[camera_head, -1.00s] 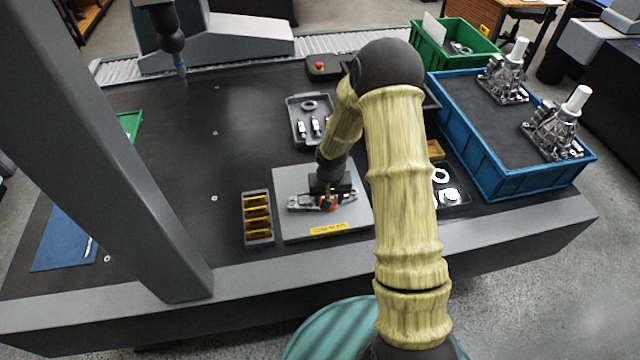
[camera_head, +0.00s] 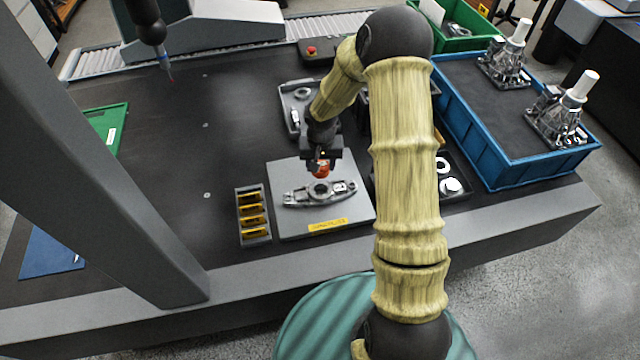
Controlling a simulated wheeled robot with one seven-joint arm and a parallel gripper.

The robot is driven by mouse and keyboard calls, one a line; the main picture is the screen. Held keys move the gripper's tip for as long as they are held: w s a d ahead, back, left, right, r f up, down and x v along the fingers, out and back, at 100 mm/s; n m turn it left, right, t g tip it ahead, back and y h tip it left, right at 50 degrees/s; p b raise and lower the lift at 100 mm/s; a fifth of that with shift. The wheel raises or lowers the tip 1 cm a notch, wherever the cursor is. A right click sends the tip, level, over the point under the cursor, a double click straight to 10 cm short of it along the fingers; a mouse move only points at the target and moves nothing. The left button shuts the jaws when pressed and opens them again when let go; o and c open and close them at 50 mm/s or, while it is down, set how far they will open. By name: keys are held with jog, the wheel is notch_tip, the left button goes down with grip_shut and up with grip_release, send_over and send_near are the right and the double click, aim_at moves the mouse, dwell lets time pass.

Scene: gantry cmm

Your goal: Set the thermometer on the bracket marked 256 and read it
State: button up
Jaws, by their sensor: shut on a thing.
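A grey metal bracket (camera_head: 300,195) with a round bore lies flat on a light grey plate (camera_head: 288,226). I cannot read a 256 on it. My gripper (camera_head: 320,168) is shut on a small orange-red thing (camera_head: 320,171), apparently the thermometer. The gripper hides part of it, and no reading can be made out. It is just behind the bracket's middle in the picture and seems to be above the plate, apart from the bracket.
A yellow label (camera_head: 327,225) is on the plate's front edge. A rack with yellow pieces (camera_head: 253,240) stands left of the plate. Dark trays lie behind and to the right. A blue crate (camera_head: 507,180) with castings stands at right. A grey column (camera_head: 110,170) stands at left.

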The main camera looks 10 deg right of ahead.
aim_at(321, 174)
notch_tip(321, 174, down, 4)
jog(key=shift+w+d+f, duration=0.1)
jog(key=shift+f, duration=0.1)
jog(key=f, duration=0.3)
jog(key=shift+a+f+p, duration=0.2)
jog(key=shift+f+p, duration=0.15)
jog(key=shift+d, duration=0.1)
jog(key=shift+f, duration=0.15)
jog(key=o, duration=1)
